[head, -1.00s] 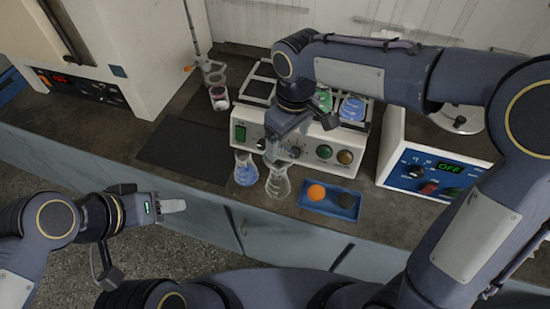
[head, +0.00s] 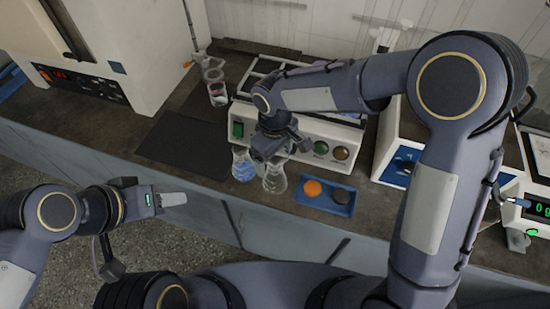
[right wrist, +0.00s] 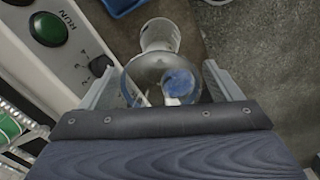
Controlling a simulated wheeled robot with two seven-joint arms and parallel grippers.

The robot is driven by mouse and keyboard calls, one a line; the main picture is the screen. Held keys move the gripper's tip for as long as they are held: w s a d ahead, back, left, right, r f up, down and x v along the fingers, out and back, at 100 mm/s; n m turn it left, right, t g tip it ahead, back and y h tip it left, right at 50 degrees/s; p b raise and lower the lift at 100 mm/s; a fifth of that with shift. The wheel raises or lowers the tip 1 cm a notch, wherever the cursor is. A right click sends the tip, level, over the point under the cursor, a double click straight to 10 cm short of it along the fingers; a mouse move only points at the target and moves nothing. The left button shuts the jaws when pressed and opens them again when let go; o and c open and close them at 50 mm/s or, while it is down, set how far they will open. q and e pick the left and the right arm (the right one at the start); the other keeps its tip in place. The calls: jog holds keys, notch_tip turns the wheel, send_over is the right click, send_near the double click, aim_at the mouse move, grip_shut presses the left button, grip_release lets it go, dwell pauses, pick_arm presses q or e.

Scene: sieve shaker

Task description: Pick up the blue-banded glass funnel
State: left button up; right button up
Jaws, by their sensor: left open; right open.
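A clear glass piece with a wide round rim (right wrist: 143,72), apparently the funnel, lies between the spread fingers of my right gripper (right wrist: 160,82) in the right wrist view. In the head view my right gripper (head: 270,150) hangs open over the top of a clear conical flask (head: 275,180) and hides most of what is there. I cannot tell whether the fingers touch the glass. My left gripper (head: 172,199) is open and empty, in front of the bench.
A flask with blue contents (head: 243,168) stands close beside the clear flask. A blue tray (head: 325,207) with an orange and a dark round item lies to the right. The shaker (head: 238,112) stands behind. A dark mat (head: 183,145) lies bare at left.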

jog(key=c, duration=1)
jog(key=shift+c, duration=0.2)
